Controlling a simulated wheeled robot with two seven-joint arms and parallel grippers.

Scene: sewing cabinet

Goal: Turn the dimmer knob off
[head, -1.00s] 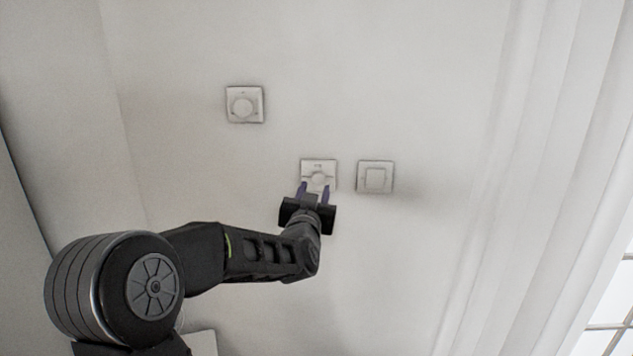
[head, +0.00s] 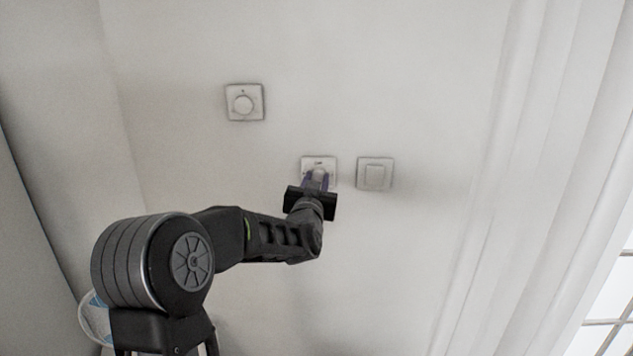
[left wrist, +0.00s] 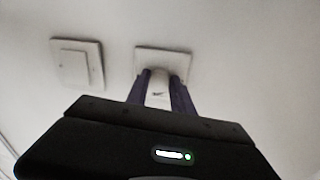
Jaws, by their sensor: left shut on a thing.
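A white square wall plate with a round dimmer knob (head: 318,162) is at the middle of the head view; my gripper hides most of the knob. My left gripper (head: 317,178) is at this plate, its purple fingers drawn close together on the knob. In the left wrist view the plate (left wrist: 163,57) is beyond the fingertips of my left gripper (left wrist: 160,82), which close on the knob from both sides. The knob's angle cannot be told. My right gripper does not show.
A flat square switch (head: 375,174) is just right of the dimmer, also in the left wrist view (left wrist: 77,65). Another plate with a round knob (head: 244,102) is higher on the left. White curtain folds (head: 530,170) hang at the right. The wall around the plates is bare.

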